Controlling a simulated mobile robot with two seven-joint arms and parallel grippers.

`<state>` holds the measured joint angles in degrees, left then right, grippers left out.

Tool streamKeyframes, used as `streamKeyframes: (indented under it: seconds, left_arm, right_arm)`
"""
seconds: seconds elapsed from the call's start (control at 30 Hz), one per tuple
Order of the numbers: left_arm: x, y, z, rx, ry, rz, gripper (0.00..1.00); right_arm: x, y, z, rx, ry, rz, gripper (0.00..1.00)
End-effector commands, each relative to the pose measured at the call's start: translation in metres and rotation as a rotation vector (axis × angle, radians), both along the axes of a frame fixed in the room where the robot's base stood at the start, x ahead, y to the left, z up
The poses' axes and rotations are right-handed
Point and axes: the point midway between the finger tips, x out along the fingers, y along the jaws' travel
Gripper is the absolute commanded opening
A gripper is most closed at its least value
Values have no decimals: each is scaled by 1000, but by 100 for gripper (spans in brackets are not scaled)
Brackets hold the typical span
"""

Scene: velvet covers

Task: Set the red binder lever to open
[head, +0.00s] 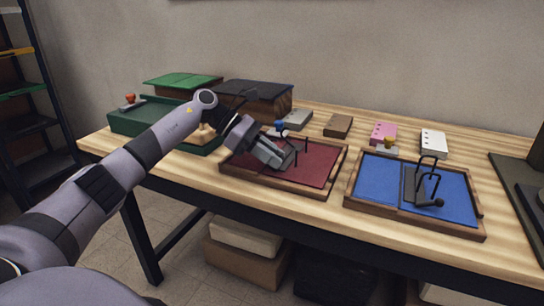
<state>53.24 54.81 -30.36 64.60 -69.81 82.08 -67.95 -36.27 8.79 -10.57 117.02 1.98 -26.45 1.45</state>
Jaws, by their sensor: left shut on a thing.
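A small blue knob (280,126) shows just behind the gripper at the binder's back edge. My right gripper is not in view.
To the right is a blue binder (454,194) with a raised dark metal lever (425,178). A green tray (126,120) and lidded green and dark boxes stand at the left and back. Small blocks, including a pink one (383,133) and a white one (433,143), line the back.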

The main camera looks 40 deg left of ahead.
Motion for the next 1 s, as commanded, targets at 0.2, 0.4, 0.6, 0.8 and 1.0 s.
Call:
streamKeyframes:
  seconds: [0.2, 0.4, 0.6, 0.8, 1.0]
  left_arm:
    - [0, 0, 0, -1, -1, -1, 27]
    - [0, 0, 0, 0, -1, -1, 41]
    - [-1, 3, 3, 1, 0, 1, 41]
    - [-12, 26, 20, 2, -2, 3, 41]
    - [-22, 47, 36, 0, -1, 2, 41]
  right_arm:
    - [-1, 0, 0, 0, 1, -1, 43]
    - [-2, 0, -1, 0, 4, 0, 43]
    - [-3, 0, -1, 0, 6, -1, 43]
    - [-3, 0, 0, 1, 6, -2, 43]
    - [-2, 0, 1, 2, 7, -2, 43]
